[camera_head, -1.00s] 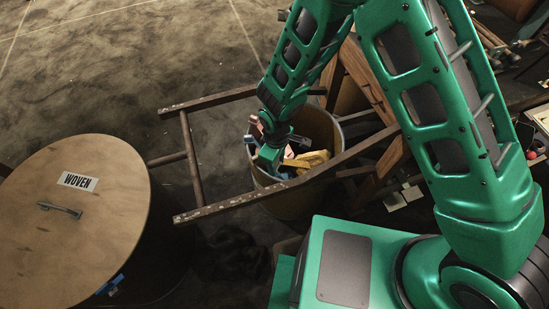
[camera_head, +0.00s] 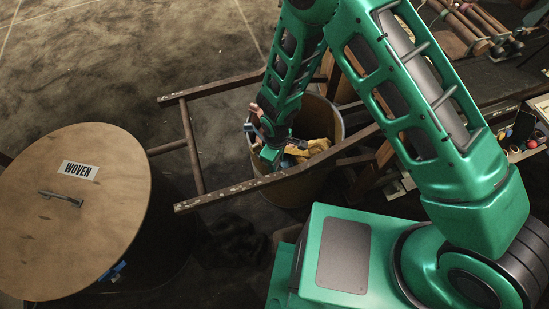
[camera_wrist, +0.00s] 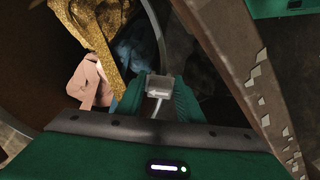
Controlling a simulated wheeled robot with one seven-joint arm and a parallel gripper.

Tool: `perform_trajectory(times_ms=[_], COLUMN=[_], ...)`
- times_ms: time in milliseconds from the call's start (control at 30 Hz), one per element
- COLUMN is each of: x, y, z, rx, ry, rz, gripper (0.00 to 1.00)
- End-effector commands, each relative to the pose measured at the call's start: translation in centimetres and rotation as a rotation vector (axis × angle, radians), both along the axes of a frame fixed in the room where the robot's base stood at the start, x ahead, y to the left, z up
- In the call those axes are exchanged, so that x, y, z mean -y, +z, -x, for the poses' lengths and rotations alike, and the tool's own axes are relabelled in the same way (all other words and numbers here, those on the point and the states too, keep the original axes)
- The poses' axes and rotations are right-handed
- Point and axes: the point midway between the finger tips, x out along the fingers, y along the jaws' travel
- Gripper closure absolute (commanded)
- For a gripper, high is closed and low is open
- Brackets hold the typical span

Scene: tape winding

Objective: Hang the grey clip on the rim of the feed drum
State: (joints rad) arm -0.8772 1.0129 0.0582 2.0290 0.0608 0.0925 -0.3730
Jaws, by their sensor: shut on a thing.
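The feed drum is the open drum (camera_head: 339,140) with crumpled yellow, pink and blue material inside. Its thin curved rim (camera_wrist: 160,38) runs down to the fingertips in the wrist view. My gripper (camera_head: 270,153) is over the left side of the drum mouth, pointing down. In the wrist view my gripper (camera_wrist: 160,100) is shut on the small grey clip (camera_wrist: 160,84), which sits between the green fingers. The clip is at or very close to the rim. I cannot tell whether it straddles the rim or is just beside it. The fingers hide part of it.
A worn wooden frame (camera_head: 193,150) surrounds the drum, and its rail (camera_wrist: 262,85) passes close right of my gripper in the wrist view. A lidded drum marked WOVEN (camera_head: 105,225) stands at left. Cluttered benches (camera_head: 490,80) are at right. Open floor (camera_head: 120,60) lies upper left.

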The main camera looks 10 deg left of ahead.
Motion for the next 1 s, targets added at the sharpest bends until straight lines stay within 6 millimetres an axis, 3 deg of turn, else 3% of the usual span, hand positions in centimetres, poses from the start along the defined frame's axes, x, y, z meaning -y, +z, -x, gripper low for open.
perform_trajectory(times_ms=[367,400,500,833,1000], x=[0.0,0.0,0.0,0.0,-0.1], y=[-0.3,-0.3,-0.3,-0.1,1.6], z=[0.0,0.0,0.0,0.0,-0.1], rx=[0.0,0.0,0.0,0.0,0.002], ry=[0.0,0.0,0.0,0.0,0.0], rz=[-0.001,0.0,0.0,-0.001,-0.002], gripper=[0.88,0.64,0.45,0.45,0.45])
